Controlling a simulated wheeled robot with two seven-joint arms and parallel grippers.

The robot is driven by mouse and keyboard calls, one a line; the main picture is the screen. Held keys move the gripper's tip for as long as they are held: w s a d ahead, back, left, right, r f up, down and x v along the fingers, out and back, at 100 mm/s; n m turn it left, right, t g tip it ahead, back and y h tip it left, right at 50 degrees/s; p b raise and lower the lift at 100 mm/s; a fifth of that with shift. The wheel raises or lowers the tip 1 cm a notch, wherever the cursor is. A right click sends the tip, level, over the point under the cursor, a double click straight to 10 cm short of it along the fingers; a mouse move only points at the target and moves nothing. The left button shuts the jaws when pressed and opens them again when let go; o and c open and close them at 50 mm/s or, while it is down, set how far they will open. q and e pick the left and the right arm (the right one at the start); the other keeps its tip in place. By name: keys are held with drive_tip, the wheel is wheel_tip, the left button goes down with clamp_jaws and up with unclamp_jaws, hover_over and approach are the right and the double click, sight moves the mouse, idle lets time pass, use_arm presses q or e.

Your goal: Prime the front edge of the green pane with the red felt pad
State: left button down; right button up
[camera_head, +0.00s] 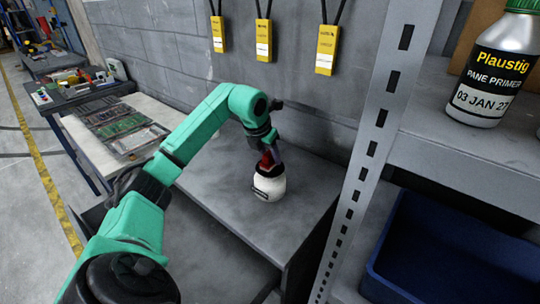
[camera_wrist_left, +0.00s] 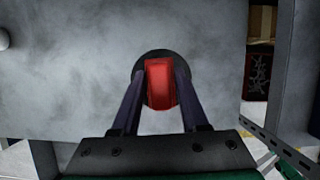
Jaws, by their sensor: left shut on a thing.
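My left gripper (camera_head: 272,150) points down over the grey bench top and is shut on the red felt pad (camera_head: 267,162). In the left wrist view the red pad (camera_wrist_left: 160,85) sits between the two dark fingers of the left gripper (camera_wrist_left: 160,92). A white pot (camera_head: 269,184) with a dark label stands upright directly below the pad. The pad is at the pot's mouth; I cannot tell whether it dips inside. I cannot make out a green pane in either view. My right gripper is not in view.
A primer bottle (camera_head: 492,72) labelled "PANE PRIMER 03 JAN 27" stands on the right shelf (camera_head: 465,137), above a blue bin (camera_head: 455,255). A perforated metal upright (camera_head: 381,120) rises right of the bench (camera_head: 232,200). Yellow tags (camera_head: 264,38) hang behind. The bench around the pot is clear.

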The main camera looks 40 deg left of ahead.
use_arm(q)
drive_tip(key=shift+f+b, duration=0.6)
drive_tip(key=shift+f, duration=0.3)
idle(0.5)
idle(0.4)
wheel_tip(320, 180, up, 7)
drive_tip(key=p, duration=0.6)
drive_tip(key=shift+r+p, duration=0.15)
drive_tip(key=shift+p, duration=0.25)
